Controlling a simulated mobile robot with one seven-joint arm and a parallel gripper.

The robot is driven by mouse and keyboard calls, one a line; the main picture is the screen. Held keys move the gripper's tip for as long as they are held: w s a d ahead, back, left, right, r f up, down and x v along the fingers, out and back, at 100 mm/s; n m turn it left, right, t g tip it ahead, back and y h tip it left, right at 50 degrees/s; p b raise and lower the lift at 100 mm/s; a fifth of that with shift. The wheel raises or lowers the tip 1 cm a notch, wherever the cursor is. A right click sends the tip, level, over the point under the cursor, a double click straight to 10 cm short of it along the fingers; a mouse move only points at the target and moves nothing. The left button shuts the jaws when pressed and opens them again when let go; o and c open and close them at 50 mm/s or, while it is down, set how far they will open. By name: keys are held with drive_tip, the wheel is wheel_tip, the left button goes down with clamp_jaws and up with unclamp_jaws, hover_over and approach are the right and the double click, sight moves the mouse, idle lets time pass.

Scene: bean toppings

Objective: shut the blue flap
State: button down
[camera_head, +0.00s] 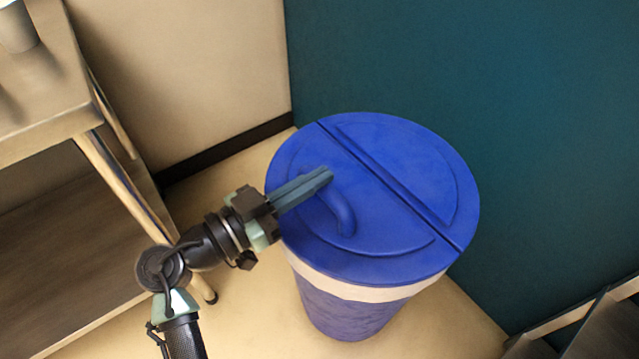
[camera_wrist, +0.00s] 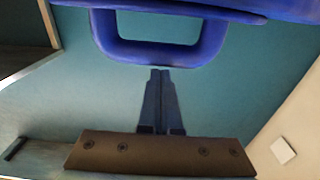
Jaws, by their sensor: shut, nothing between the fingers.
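The blue flap (camera_head: 385,215) is the handled near-left half of the round lid on a blue bin (camera_head: 350,310). It appears to lie about level with the far half, along a dark straight seam. Its curved blue handle (camera_head: 343,212) stands up from it and shows as a loop in the wrist view (camera_wrist: 158,54). My gripper (camera_head: 328,173) is shut and empty, its fingertips over the flap beside the handle's upper end. In the wrist view my closed fingertips (camera_wrist: 160,72) are just below the handle's loop. I cannot tell whether they touch it.
A wooden table (camera_head: 50,115) with a lower shelf stands at the left, a grey cup (camera_head: 16,28) on it. A teal wall (camera_head: 545,130) rises close behind the bin. Dark furniture (camera_head: 590,325) is at the lower right. Floor is clear in front of the bin.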

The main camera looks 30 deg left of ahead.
drive_tip(key=shift+s+a+f+b, duration=0.1)
drive_tip(key=shift+s+f+b, duration=0.1)
drive_tip(key=shift+f+b, duration=0.3)
drive_tip(key=shift+r, duration=0.15)
